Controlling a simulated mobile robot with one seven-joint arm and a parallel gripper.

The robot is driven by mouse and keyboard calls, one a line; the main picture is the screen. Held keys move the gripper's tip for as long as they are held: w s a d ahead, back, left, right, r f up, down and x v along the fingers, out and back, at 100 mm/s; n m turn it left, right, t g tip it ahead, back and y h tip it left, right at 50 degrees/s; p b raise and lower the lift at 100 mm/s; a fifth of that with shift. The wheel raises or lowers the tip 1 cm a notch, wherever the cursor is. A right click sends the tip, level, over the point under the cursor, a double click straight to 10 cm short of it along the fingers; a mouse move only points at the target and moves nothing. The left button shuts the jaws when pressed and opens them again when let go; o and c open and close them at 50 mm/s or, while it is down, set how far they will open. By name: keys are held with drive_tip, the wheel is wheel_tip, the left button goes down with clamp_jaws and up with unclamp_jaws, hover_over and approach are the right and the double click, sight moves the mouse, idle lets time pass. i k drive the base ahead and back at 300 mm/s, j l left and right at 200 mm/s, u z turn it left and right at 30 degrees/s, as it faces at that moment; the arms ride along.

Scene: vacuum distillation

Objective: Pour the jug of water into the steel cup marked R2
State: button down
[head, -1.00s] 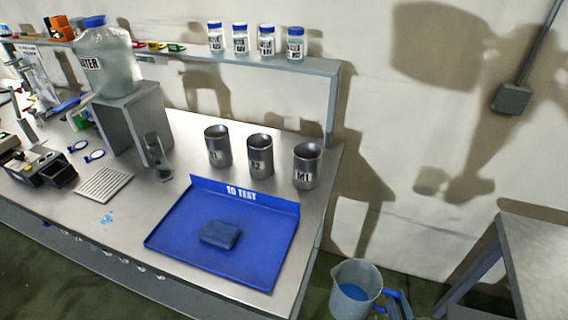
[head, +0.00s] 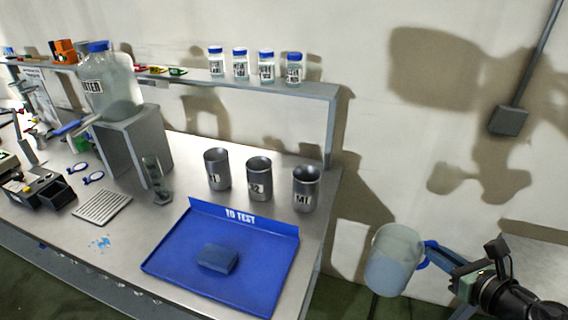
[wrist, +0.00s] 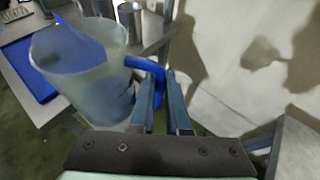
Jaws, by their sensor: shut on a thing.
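A translucent jug (head: 394,262) holding water is off the bench's right end in the head view. My gripper (head: 432,256) is shut on its blue handle and holds it upright or nearly so. In the wrist view the jug (wrist: 82,72) fills the left side, and my gripper (wrist: 165,92) has its fingers on the blue handle (wrist: 150,68). The steel cup marked R2 (head: 259,180) stands upright on the bench, the middle of three cups, up and left of the jug. Its label is partly readable.
A steel cup (head: 217,170) stands left of R2, and the cup marked M1 (head: 306,190) stands right. A shelf (head: 300,90) with several jars runs behind. A large water container (head: 112,95) stands left.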

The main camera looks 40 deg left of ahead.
sight(258, 168)
drive_tip(key=i+j, duration=0.15)
drive_tip(key=j, duration=0.2)
drive_tip(key=i+j, duration=0.2)
drive_tip(key=j, duration=0.2)
drive_tip(key=i+j, duration=0.15)
drive_tip(key=j, duration=0.2)
drive_tip(key=i+j, duration=0.2)
drive_tip(key=j, duration=0.15)
drive_tip(key=i+j, duration=0.15)
drive_tip(key=j, duration=0.25)
